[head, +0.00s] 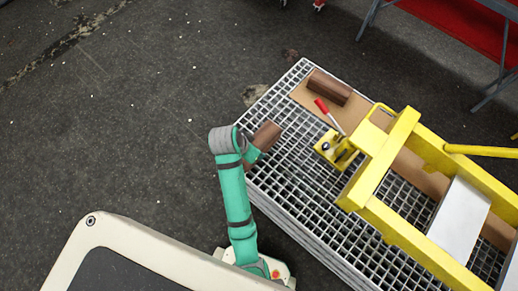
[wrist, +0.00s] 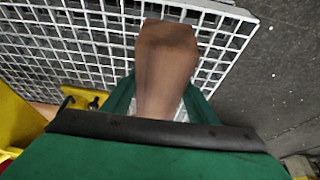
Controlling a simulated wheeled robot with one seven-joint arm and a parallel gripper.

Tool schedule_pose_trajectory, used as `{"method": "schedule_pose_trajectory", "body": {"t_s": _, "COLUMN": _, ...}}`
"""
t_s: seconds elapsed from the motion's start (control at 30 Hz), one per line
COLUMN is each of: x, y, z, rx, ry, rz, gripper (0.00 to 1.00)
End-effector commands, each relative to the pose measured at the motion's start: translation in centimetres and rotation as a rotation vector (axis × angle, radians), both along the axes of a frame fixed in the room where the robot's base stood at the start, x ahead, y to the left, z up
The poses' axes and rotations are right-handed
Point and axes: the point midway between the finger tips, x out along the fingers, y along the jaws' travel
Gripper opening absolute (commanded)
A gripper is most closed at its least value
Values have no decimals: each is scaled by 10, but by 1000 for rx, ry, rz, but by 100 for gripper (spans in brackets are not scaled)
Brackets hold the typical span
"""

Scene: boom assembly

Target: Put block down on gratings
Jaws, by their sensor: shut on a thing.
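A brown wooden block (head: 267,134) is held in my gripper (head: 257,150) over the left part of the metal gratings (head: 284,179). In the wrist view the block (wrist: 165,70) stands out between the green fingers of my gripper (wrist: 160,103), with the white gratings (wrist: 75,45) behind it. My gripper is shut on the block. I cannot tell whether the block touches the gratings or hangs above them. A second brown block (head: 329,87) lies on a tan board at the far end of the gratings.
A yellow frame (head: 385,170) and a jack with a red handle (head: 322,106) stand on the gratings to the right. A tan board (head: 305,97) runs beneath them. Bare grating lies between the held block and the jack. Dark floor is open to the left.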

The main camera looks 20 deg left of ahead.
Motion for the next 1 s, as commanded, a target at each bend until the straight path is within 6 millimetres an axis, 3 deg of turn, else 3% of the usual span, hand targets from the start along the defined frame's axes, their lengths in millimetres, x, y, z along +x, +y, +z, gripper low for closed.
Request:
{"method": "schedule_pose_trajectory", "body": {"t_s": 0.1, "x": 14, "y": -4, "z": -17, "rx": -1, "ry": -2, "rz": 0, "gripper": 12}}
{"method": "schedule_pose_trajectory", "body": {"t_s": 0.3, "x": 27, "y": -8, "z": -34, "rx": 1, "ry": -2, "rz": 2, "gripper": 12}}
{"method": "schedule_pose_trajectory", "body": {"t_s": 0.47, "x": 32, "y": -11, "z": -39, "rx": 0, "ry": -2, "rz": -3, "gripper": 12}}
{"method": "schedule_pose_trajectory", "body": {"t_s": 0.7, "x": 34, "y": -13, "z": -67, "rx": 0, "ry": -1, "rz": -3, "gripper": 12}}
{"method": "schedule_pose_trajectory", "body": {"t_s": 1.0, "x": 35, "y": -12, "z": -72, "rx": 0, "ry": -3, "rz": -3, "gripper": 12}}
